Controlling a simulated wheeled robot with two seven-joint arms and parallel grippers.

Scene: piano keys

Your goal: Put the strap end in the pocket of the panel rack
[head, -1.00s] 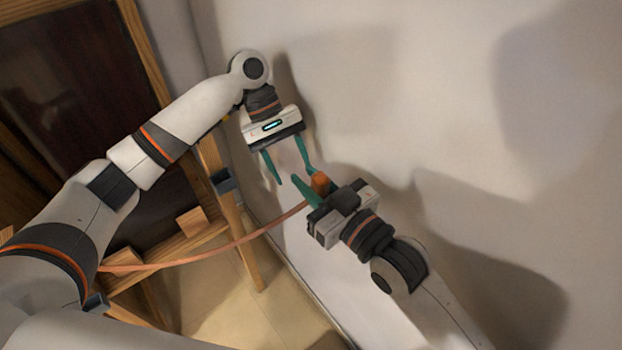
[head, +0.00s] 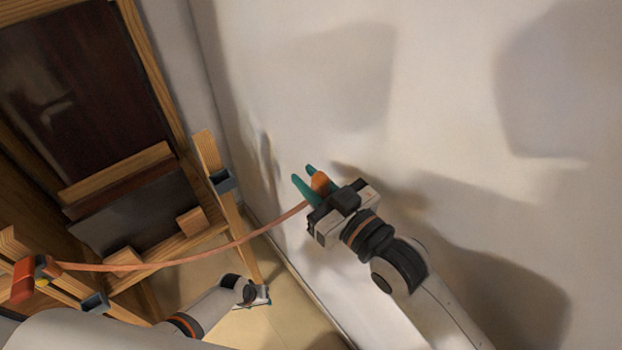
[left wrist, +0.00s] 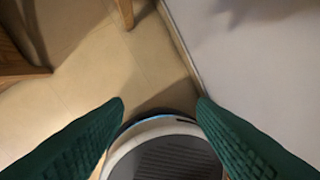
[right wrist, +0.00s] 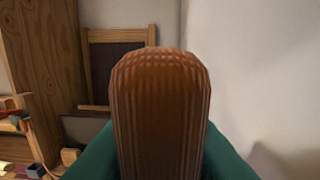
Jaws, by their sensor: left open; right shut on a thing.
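My right gripper (head: 307,175) is shut on the orange-brown strap end (head: 320,183), held in front of the pale wall. The strap end fills the middle of the right wrist view (right wrist: 160,115) between green fingers. The strap (head: 180,262) sags leftward to a red-orange piece (head: 23,280) at the rack's left post. The panel rack (head: 207,155) is wooden. A grey-blue pocket (head: 222,181) sits on its right post and a similar one (head: 95,303) on its lower left. My left gripper (head: 262,299) is low over the floor, open and empty in the left wrist view (left wrist: 160,102).
A dark grey panel (head: 140,215) leans in the rack between wooden blocks. Behind it stands a large dark-panelled wooden piece (head: 80,90). The pale wall (head: 440,100) bounds the right side. Tiled floor (head: 215,285) lies below.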

